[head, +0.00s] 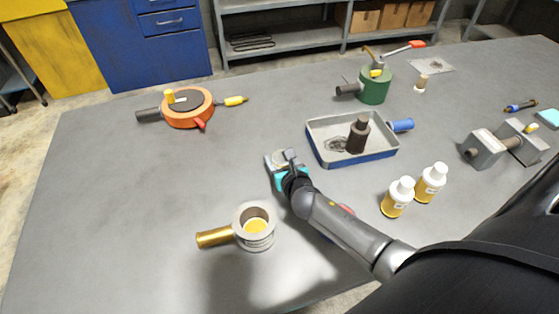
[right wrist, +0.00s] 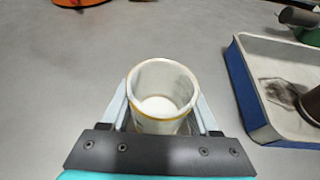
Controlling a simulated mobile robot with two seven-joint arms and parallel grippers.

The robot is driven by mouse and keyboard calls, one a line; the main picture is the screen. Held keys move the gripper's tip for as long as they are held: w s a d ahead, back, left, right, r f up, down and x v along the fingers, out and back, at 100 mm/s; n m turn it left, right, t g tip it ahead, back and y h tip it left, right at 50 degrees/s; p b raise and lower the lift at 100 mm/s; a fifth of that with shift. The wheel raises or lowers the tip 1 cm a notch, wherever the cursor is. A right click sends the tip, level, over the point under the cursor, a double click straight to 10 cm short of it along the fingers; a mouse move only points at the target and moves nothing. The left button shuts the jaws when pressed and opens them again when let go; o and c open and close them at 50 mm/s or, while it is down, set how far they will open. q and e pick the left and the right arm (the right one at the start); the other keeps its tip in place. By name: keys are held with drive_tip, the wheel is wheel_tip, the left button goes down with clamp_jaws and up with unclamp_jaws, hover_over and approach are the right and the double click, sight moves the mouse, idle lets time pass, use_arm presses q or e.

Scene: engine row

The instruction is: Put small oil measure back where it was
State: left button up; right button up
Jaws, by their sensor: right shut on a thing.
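The small oil measure (right wrist: 162,95) is a pale cup with a thin gold-coloured rim. In the right wrist view it stands upright between the two fingers of my right gripper (right wrist: 162,108), which is shut on it. In the head view my right gripper (head: 280,160) is near the middle of the table, just left of the metal tray. There the measure is mostly hidden by the gripper. I cannot tell whether its base touches the table. My left gripper is not in view.
A larger measure (head: 255,240) with a brass handle and yellow liquid stands nearer. The blue-sided tray (head: 322,148) holds a dark cylinder (head: 358,135). Two oil bottles (head: 397,198) stand to the right. An orange round device (head: 187,107) lies back left. The table's left part is clear.

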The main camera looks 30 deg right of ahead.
drive_tip(key=shift+f, duration=0.1)
drive_tip(key=o, duration=1.4)
drive_tip(key=shift+o, duration=0.2)
drive_tip(key=shift+r, duration=0.2)
drive_tip(key=p+v, duration=0.2)
drive_tip(key=v, duration=0.8)
drive_tip(key=shift+s+a, duration=0.1)
drive_tip(key=shift+s, duration=0.2)
drive_tip(key=shift+s+a+r+p, duration=0.15)
drive_tip(key=shift+s+r+p, duration=0.15)
drive_tip(key=shift+s, duration=0.35)
